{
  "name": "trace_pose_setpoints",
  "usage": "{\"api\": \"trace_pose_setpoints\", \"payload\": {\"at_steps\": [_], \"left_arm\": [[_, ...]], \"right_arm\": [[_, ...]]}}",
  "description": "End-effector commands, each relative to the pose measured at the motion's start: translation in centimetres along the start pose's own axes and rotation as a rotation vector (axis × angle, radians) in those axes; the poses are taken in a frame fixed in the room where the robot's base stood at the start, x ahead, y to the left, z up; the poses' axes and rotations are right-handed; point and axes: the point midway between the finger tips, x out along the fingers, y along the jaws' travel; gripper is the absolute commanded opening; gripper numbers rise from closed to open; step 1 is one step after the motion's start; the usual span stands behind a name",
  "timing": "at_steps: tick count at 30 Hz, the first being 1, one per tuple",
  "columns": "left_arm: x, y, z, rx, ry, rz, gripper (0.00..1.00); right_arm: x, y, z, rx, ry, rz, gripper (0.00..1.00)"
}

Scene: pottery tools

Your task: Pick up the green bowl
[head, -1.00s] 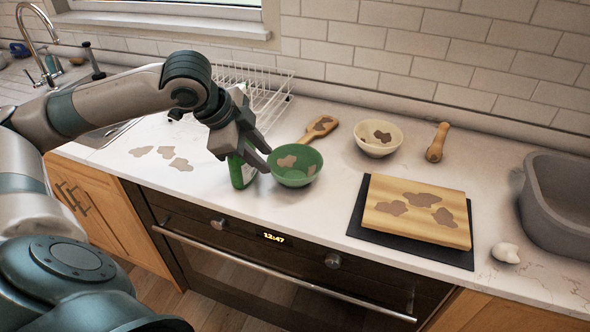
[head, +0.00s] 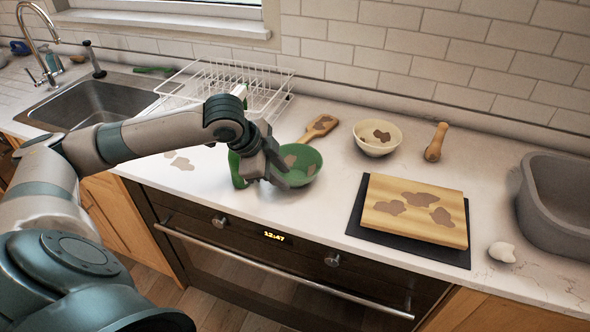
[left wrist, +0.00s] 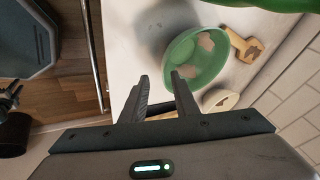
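The green bowl (head: 302,158) with brown patches stands on the white counter, partly hidden behind my left gripper (head: 283,180). In the left wrist view the bowl (left wrist: 190,72) lies just beyond the fingertips. My left gripper (left wrist: 158,80) is open, its two fingers apart with nothing between them. The right finger overlaps the bowl's near rim in the picture, and the left finger lies outside the rim. I cannot tell whether a finger touches the bowl.
A green bottle (head: 236,170) stands close left of the bowl, partly hidden by my arm. A wooden paddle (head: 319,127), a cream bowl (head: 377,149) and a wooden board (head: 415,235) on a dark mat lie behind and right. A dish rack (head: 225,80) stands behind my arm.

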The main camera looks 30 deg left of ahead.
Motion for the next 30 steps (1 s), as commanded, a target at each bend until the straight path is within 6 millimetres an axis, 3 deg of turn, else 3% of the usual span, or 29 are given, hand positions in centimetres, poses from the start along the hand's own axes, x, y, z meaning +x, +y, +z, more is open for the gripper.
{"api": "trace_pose_setpoints", "payload": {"at_steps": [5, 16, 30], "left_arm": [[0.8, -0.2, -0.2, -0.002, 0.000, 0.003, 0.28], [4.9, -0.7, -0.4, -0.001, 0.001, 0.001, 0.28], [5.2, -0.7, -0.3, 0.001, 0.000, 0.000, 0.28]], "right_arm": [[-0.6, 0.0, -0.1, 0.000, 0.000, 0.000, 0.31], [-2.1, 0.0, -0.2, 0.000, 0.000, 0.000, 0.31], [-2.0, 0.0, -0.1, -0.001, -0.001, 0.000, 0.31]]}}
